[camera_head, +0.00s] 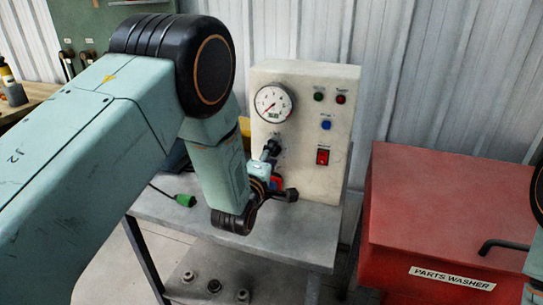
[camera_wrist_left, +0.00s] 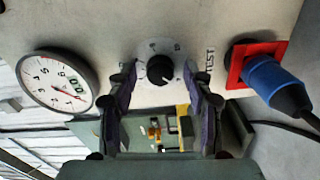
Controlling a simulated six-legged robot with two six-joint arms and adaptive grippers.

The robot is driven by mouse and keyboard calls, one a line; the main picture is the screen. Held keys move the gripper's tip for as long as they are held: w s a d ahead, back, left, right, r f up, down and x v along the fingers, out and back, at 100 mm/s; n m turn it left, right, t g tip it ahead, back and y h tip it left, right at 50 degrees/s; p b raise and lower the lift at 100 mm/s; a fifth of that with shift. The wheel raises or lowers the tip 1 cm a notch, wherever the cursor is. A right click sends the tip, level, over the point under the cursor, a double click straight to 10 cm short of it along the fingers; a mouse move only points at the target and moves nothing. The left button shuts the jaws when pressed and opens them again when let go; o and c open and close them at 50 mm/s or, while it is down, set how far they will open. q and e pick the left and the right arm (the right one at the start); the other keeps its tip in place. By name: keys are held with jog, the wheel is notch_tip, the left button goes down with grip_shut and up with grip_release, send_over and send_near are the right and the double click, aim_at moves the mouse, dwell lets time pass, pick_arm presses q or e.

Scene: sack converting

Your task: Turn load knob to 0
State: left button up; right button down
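The load knob (camera_wrist_left: 160,70) is a round black knob on the pale panel, with a printed scale around it, in the left wrist view. Its pointer is too small to read. In the head view my left gripper (camera_head: 281,172) is in front of the cream control box (camera_head: 336,105) and covers much of the knob area. In the left wrist view my left gripper (camera_wrist_left: 160,80) is open, one finger on each side of the knob in the picture, with a gap to both. I cannot tell how far the fingertips are from the panel. My right gripper is out of view.
A round gauge (camera_head: 273,103), a blue button (camera_head: 326,125) and a red switch (camera_head: 323,156) are on the box. A blue plug (camera_wrist_left: 270,80) in a red socket (camera_wrist_left: 237,62) is close beside the knob. A grey bench (camera_head: 300,235) carries the box; a red parts washer (camera_head: 440,210) stands right.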

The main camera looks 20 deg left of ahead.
pick_arm(q)
jog(key=shift+s, duration=0.1)
jog(key=s, duration=1.2)
jog(key=shift+a, duration=0.2)
